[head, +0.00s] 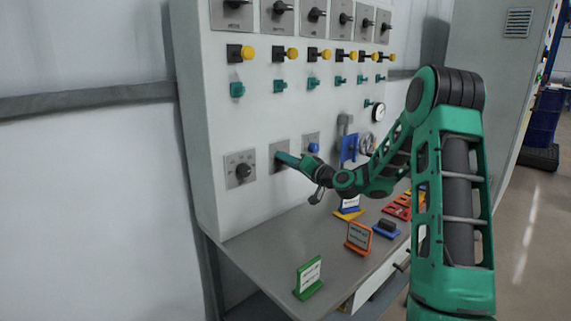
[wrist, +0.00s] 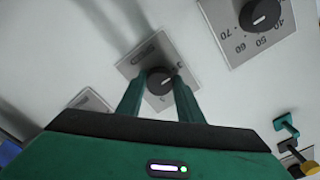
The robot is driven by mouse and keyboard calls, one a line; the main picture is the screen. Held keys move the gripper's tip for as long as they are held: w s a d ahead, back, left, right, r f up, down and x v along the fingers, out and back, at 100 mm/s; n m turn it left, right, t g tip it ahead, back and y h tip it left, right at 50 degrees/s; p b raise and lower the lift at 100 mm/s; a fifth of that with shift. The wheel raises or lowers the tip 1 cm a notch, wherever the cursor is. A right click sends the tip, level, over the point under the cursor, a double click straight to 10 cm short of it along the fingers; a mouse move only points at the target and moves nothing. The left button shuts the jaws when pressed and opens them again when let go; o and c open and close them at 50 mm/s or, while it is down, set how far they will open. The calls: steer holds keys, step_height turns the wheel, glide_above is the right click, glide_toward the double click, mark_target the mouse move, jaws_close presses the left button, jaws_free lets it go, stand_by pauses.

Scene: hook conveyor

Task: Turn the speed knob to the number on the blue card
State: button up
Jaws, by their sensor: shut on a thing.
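My gripper (head: 279,156) is at the lower row of the white panel. Its two fingers (wrist: 159,88) are shut on the sides of a dark round knob (wrist: 160,80) on a small grey plate (wrist: 134,65). I cannot read this plate's label. A larger dial plate (head: 230,161) to the left has a dark knob (head: 242,170); in the wrist view, numbers such as 50, 60 and 70 show around its knob (wrist: 260,15). Which one is the speed knob I cannot tell. A blue-edged card (head: 350,205) stands on the table, its number too small to read.
A green card (head: 308,276) and an orange card (head: 358,236) stand on the grey table (head: 265,250). A blue block (head: 386,229) lies near them. A blue button (head: 313,148) is right of my gripper. Teal handles and yellow buttons fill the panel above.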

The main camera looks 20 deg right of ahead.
steer(key=o, duration=1)
steer(key=shift+f, duration=0.3)
steer(key=shift+o, duration=0.3)
steer(key=shift+r, duration=0.1)
steer(key=v, duration=1)
steer(key=shift+s+d, duration=0.15)
steer(key=shift+s, duration=0.15)
